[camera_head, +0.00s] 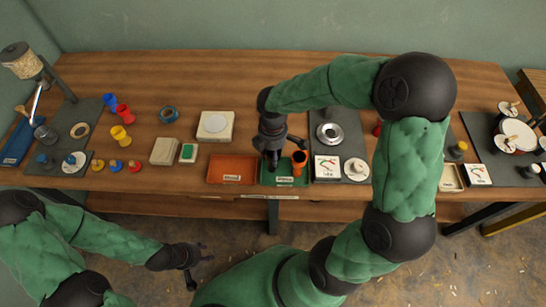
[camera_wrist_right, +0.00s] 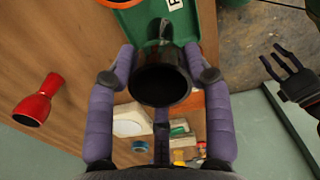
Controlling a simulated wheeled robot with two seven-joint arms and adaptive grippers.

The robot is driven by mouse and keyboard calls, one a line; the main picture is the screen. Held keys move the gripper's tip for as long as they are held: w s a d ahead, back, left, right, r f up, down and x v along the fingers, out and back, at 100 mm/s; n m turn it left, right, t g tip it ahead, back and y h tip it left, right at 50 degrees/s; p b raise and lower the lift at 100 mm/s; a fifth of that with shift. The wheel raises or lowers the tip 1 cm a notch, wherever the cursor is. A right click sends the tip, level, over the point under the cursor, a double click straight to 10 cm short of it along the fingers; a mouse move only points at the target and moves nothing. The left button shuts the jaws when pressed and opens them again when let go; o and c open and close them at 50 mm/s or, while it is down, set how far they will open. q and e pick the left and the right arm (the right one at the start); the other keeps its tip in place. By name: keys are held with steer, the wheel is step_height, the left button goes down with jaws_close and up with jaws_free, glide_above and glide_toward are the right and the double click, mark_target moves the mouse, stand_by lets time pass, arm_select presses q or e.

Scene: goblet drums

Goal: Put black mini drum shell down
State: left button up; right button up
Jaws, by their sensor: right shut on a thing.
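My right gripper (camera_head: 272,155) is shut on the black mini drum shell (camera_wrist_right: 162,82), which sits between its purple fingers in the right wrist view. In the head view the gripper is over the left part of the green tray (camera_head: 270,183) and mostly hides the shell. I cannot tell whether the shell touches the tray. An orange goblet shell (camera_head: 299,158) stands at the right side of this tray, close beside the gripper. My left gripper (camera_head: 198,262) is open and empty, in front of the table and below its edge.
An orange-red tray (camera_head: 232,169) lies left of the green tray. A dark mat (camera_head: 341,125) with a metal ring part lies to the right. A red goblet shell (camera_wrist_right: 37,100) stands near the right arm.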

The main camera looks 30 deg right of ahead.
steer(key=shift+f+b, duration=0.3)
steer(key=shift+f, duration=0.95)
steer(key=shift+f, duration=0.15)
steer(key=o, duration=1.3)
steer(key=shift+c, duration=0.2)
step_height(320, 180, up, 12)
steer(key=p, duration=0.4)
steer(key=shift+s, duration=0.1)
